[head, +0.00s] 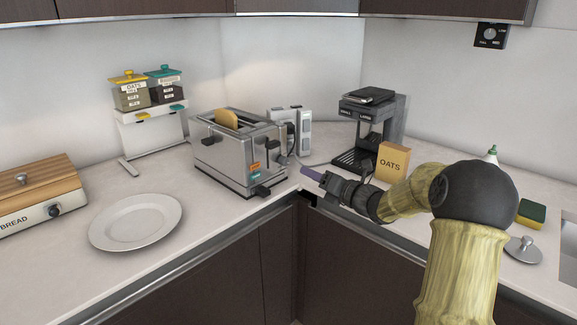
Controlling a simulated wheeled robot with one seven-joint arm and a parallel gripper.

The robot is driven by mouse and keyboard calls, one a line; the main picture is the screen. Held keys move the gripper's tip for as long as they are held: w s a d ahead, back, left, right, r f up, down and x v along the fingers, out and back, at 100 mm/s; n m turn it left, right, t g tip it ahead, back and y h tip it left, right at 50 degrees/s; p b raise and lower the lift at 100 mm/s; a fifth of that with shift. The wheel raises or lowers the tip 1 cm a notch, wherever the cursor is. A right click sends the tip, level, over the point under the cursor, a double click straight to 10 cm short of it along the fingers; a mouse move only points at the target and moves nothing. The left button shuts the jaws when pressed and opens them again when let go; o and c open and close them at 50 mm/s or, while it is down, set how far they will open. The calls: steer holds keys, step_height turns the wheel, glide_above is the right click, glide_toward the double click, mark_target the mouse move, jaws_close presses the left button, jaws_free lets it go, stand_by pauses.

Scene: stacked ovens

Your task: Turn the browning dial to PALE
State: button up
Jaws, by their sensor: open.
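A silver toaster (232,160) stands on the counter at the corner, with a slice of bread (227,117) showing in a top slot. Its right end has black levers (271,147) and small orange and teal labels (255,169). A small round knob (283,161) shows at the toaster's right edge; it may be the browning dial, but its setting and the word PALE cannot be read. My gripper (312,173) points left toward this end, just right of the knob. It is open, with nothing seen between the fingers; contact with the knob cannot be told.
A white plate (136,221) and a bread box (38,192) lie left. A jar dispenser (150,125) stands behind them. The counter before the toaster is clear.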

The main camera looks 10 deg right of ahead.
mark_target(286, 163)
steer(key=x, duration=1)
steer(key=shift+w+f, duration=0.1)
steer(key=c, duration=1)
